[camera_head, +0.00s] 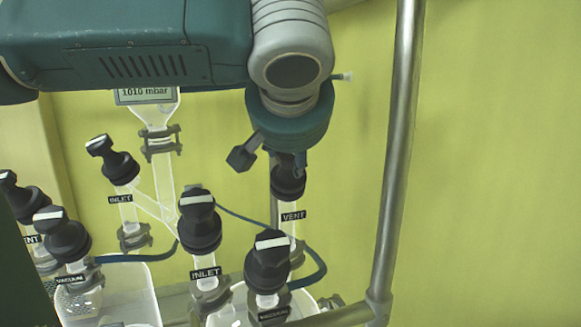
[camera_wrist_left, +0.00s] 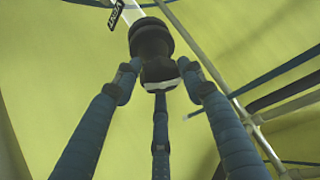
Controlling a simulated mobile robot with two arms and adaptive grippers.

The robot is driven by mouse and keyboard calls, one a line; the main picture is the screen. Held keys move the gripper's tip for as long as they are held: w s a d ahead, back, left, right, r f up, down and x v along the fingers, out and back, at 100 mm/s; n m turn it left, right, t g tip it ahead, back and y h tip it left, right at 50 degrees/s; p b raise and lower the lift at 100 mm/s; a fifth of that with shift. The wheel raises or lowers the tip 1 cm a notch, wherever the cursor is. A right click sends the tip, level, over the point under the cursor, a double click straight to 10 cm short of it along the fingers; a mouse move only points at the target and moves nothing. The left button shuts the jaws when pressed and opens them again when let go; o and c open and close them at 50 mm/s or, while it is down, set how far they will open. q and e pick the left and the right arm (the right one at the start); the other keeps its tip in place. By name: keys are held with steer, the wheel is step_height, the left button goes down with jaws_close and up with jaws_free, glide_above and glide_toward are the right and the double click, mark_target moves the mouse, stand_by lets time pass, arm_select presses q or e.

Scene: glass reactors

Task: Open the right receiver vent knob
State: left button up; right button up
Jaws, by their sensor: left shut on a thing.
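The right receiver vent knob (camera_head: 288,183) is black and sits on a clear glass tube with a "VENT" label (camera_head: 292,217). My left gripper (camera_head: 285,156) comes down on it from above, and its body and fingers hide the knob's top in the head view. In the left wrist view, the same knob (camera_wrist_left: 151,40) stands between the blue fingers of my left gripper (camera_wrist_left: 158,72). The fingers are shut on its handle, which shows a white edge. My right gripper is not in view.
Close by stand the right inlet knob (camera_head: 200,225) and the right vacuum knob (camera_head: 268,262), both black with white bars. A metal frame post (camera_head: 397,150) rises at the right. More knobs (camera_head: 62,233) crowd the left. A pressure display (camera_head: 145,95) reads 1010 mbar.

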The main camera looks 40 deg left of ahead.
arm_select(q)
steer(key=n+y+b, duration=0.1)
steer(key=n, duration=0.2)
steer(key=shift+w+g+b, duration=0.15)
steer(key=shift+g+b, duration=0.15)
steer(key=shift+g, duration=0.1)
steer(key=n+g, duration=0.1)
steer(key=n, duration=0.2)
steer(key=shift+d+y+b, duration=0.1)
steer(key=shift+y+b, duration=0.25)
steer(key=shift+y, duration=0.05)
steer(key=n+g, duration=0.1)
steer(key=n, duration=0.2)
steer(key=shift+w+r, duration=0.1)
steer(key=shift+w+n+g+p, duration=0.1)
steer(key=shift+n+g+p, duration=0.55)
steer(key=shift+n, duration=1.05)
steer(key=shift+g+y, duration=0.25)
steer(key=shift+y, duration=0.05)
steer(key=o, duration=1.1)
